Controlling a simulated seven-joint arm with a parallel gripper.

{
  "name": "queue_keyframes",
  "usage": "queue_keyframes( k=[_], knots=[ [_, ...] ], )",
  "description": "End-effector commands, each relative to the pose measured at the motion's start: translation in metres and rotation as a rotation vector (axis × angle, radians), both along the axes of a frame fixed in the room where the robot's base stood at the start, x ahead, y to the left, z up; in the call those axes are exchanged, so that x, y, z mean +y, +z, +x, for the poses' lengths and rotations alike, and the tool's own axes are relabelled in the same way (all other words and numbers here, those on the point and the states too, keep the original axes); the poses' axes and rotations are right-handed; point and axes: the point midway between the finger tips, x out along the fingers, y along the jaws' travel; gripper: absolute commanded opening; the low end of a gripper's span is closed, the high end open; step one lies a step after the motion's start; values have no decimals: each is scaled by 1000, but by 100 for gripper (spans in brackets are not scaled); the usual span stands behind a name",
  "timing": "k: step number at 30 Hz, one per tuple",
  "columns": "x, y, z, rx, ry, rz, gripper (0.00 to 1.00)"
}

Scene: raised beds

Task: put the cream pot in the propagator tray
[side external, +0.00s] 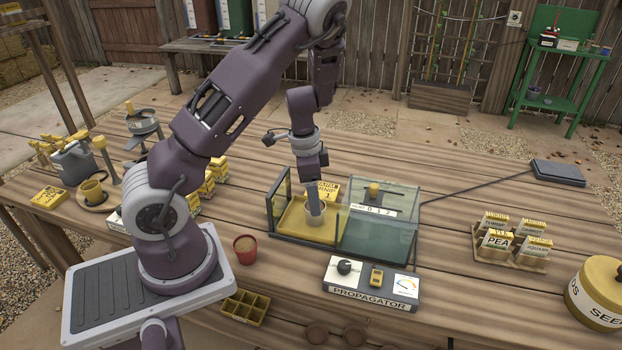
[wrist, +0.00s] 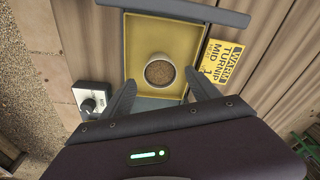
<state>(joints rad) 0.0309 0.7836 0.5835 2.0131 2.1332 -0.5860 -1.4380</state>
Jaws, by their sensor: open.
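The cream pot (side external: 316,213), filled with brown soil, stands upright in the yellow propagator tray (side external: 292,226). In the wrist view the pot (wrist: 148,74) shows from above, inside the tray (wrist: 139,35) and apart from its left and right rims. My gripper (side external: 314,199) is directly above the pot and pointing down. Its fingers (wrist: 161,82) are spread to either side of the pot's near part, open and holding nothing. Finger contact with the pot cannot be told.
The clear propagator cover (side external: 380,232) stands on the right half. The control box (side external: 370,284) sits in front. A red pot (side external: 245,248) stands to the left. A yellow turnip card (wrist: 219,65) lies beside the tray. Seed packets (side external: 511,240) stand on the right.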

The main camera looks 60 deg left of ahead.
Motion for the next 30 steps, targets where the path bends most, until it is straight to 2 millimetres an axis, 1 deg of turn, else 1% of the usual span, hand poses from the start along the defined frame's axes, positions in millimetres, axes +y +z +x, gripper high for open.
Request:
queue_keyframes(
  k=[1,3,6,9,11,13,14,16,17,18,19,20,21,22,23,24,26,27,30],
  knots=[
    [0,14,0,-5,-4,2,70],
    [1,32,-2,-5,-4,2,70],
    [2,56,-5,-4,-1,1,70],
    [3,72,-8,-2,-2,-1,70],
    [3,77,-8,-2,-1,0,70],
    [0,85,0,-57,0,-4,70],
    [-4,91,10,-117,4,-7,70],
    [-14,119,45,-338,31,-3,70],
    [-17,139,60,-452,61,11,70],
    [-20,170,75,-597,114,41,70],
    [-20,194,79,-687,170,68,70],
    [-19,217,77,-754,233,97,70],
    [-19,242,65,-810,320,131,70],
    [-21,257,50,-823,385,151,70],
    [-26,267,31,-816,443,162,70],
    [-37,274,2,-779,505,162,70],
    [-64,273,-45,-683,551,131,70],
    [-86,269,-75,-611,551,97,70],
    [-139,258,-134,-465,490,5,70]
  ],
)
